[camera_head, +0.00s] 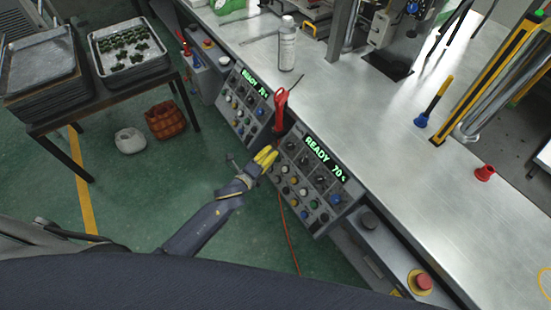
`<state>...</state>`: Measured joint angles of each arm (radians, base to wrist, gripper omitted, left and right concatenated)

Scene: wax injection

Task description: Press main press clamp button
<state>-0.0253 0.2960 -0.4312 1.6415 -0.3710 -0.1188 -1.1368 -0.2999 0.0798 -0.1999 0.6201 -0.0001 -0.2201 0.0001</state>
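The nearer control panel (306,184) has a green display reading "READY 70" and several coloured buttons, including white, yellow, green and blue ones. The labels are too small to read, so I cannot tell which one is the main press clamp button. A second panel (244,108) with a similar display stands farther back to the left. My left gripper (266,157) has yellow fingertips, which appear close together with nothing held. It is at the upper left edge of the nearer panel, and I cannot tell whether it touches it. My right gripper is not in view.
A red-handled tool (280,110) stands between the panels. A spray bottle (287,46) stands on the metal worktop (385,115). A red emergency button (423,282) is at the lower right. A table with trays (130,50) is at left. Green floor lies open below.

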